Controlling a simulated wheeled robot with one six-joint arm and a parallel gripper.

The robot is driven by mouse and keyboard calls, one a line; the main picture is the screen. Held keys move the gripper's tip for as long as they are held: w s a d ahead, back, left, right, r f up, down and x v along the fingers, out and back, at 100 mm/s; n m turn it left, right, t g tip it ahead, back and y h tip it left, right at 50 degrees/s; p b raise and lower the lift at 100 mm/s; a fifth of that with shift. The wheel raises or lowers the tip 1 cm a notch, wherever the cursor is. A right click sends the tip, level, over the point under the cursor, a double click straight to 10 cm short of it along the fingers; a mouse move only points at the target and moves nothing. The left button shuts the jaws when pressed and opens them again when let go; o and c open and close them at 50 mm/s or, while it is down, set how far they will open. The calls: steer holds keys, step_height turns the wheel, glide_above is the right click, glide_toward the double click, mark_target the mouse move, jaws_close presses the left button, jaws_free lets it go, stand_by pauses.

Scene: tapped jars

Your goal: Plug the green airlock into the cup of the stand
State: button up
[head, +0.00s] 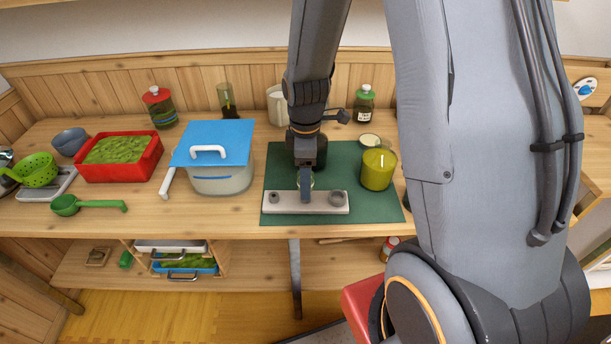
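The stand (318,208), a pale grey bar with a dark round cup or hole (273,197) at its left end and a wider round one (337,198) at its right, lies along the front of the dark green mat (285,162). My gripper (305,196) points down over the middle of the stand, between the two round features. Its fingers are seen nearly edge-on, so I cannot tell their opening. A small pale greenish rim shows beside the fingers; I cannot tell whether it is the green airlock or whether it is held. No airlock is clearly visible elsewhere.
An olive-green jar (377,172) stands on the mat at the right, with a small round lid (369,140) behind it. A blue-lidded pot (221,180) stands left of the mat. A red tray (121,170) and green ladle (67,205) are farther left. Bottles line the back.

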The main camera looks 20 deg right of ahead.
steer(key=shift+r, duration=0.3)
steer(key=shift+r+p, duration=0.3)
steer(key=shift+p, duration=0.25)
steer(key=shift+r+p, duration=1.35)
steer(key=shift+r, duration=0.3)
step_height(320, 180, up, 8)
steer(key=b, duration=0.2)
steer(key=shift+f, duration=0.1)
stand_by(1.0)
steer(key=s+f+m+t+b, duration=0.1)
steer(key=s+f+m+b, duration=0.3)
steer(key=s+m, duration=0.5)
steer(key=m+b, duration=0.1)
steer(key=m, duration=0.4)
steer(key=shift+s+f, duration=0.2)
